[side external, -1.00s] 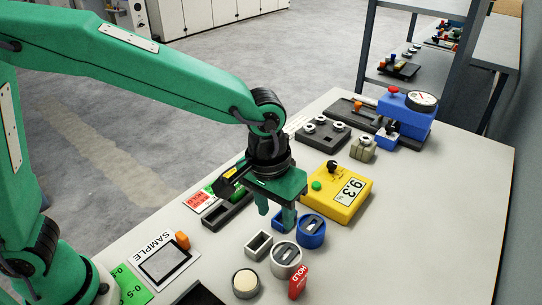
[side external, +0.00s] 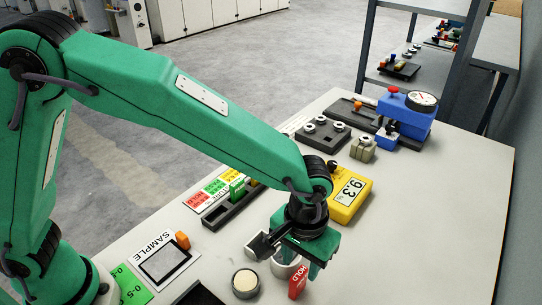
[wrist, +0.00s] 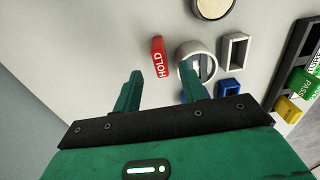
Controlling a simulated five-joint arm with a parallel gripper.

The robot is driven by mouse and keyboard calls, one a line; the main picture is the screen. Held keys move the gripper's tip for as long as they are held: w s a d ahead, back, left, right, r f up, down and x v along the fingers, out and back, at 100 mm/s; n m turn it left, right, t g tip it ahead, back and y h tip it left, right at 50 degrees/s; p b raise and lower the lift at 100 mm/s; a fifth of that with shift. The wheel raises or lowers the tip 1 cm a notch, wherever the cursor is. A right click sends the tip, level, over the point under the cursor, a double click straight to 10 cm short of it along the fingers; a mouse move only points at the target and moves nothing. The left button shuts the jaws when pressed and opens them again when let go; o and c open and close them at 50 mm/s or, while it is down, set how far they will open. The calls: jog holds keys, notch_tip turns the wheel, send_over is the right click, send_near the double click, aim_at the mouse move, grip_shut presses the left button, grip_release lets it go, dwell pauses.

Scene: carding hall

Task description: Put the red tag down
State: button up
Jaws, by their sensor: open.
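The red tag (side external: 298,283) marked HOLD is on the table near its front, just right of a grey round slotted holder (side external: 281,274). It also shows in the wrist view (wrist: 158,60), apart from that holder (wrist: 187,54). I cannot tell whether anything supports it from below. My gripper (side external: 297,262) is open, pointing down above and slightly behind the tag. In the wrist view my gripper (wrist: 161,80) has nothing between its fingers, and the tag lies just beyond the fingertips. One finger partly covers the grey holder.
A blue holder (wrist: 229,89) and a grey rectangular holder (wrist: 235,51) stand close by. A pale-topped disc (side external: 246,281) is left of the tag. A black rack (side external: 230,213) holds a green tag (side external: 238,189). A yellow meter (side external: 351,194) stands behind. The table's right side is clear.

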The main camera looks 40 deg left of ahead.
aim_at(299, 273)
jog(key=shift+f, duration=0.25)
jog(key=shift+f, duration=2.45)
jog(key=shift+c, duration=0.2)
grip_shut()
